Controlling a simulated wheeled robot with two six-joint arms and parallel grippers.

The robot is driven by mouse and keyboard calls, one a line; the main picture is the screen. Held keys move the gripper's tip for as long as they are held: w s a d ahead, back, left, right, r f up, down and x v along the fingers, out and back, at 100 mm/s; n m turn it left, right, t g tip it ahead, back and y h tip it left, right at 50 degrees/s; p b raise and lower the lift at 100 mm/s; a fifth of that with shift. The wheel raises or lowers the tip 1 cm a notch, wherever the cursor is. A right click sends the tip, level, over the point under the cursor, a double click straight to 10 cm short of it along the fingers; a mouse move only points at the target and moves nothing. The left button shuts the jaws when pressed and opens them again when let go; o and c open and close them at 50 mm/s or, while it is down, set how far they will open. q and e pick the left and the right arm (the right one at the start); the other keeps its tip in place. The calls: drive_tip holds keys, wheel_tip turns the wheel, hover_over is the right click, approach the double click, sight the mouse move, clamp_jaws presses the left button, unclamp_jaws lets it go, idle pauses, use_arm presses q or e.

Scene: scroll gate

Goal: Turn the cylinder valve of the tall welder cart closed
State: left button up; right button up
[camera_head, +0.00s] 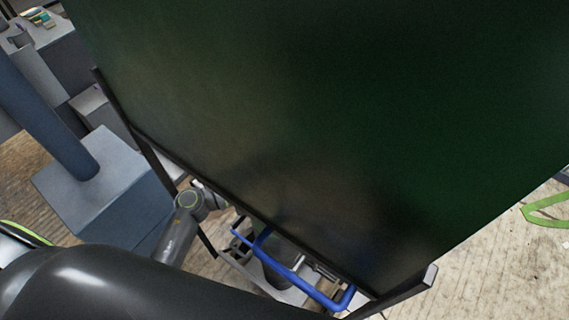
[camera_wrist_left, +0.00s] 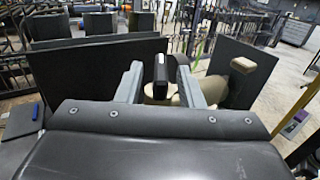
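A blue tubular handle (camera_head: 322,297) shows low in the head view, below the edge of a large dark green screen. It stands over grey metal parts that may belong to the welder cart; most of that is hidden by the screen. I cannot make out a cylinder valve in either view. In the left wrist view my left gripper (camera_wrist_left: 158,70) has its two grey fingers apart. In the head view both grippers are hidden or out of frame.
The dark green screen (camera_head: 330,110) in a dark frame fills most of the head view. A blue-grey block with a post (camera_head: 105,190) stands at left. Beige rounded shapes (camera_wrist_left: 214,90) and dark panels (camera_wrist_left: 95,72) lie beyond my gripper. Open floor (camera_head: 480,270) shows at lower right.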

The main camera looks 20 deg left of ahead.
use_arm(q)
drive_tip(key=shift+p+x, duration=0.55)
drive_tip(key=shift+x, duration=1.35)
drive_tip(key=shift+c, duration=0.4)
clamp_jaws()
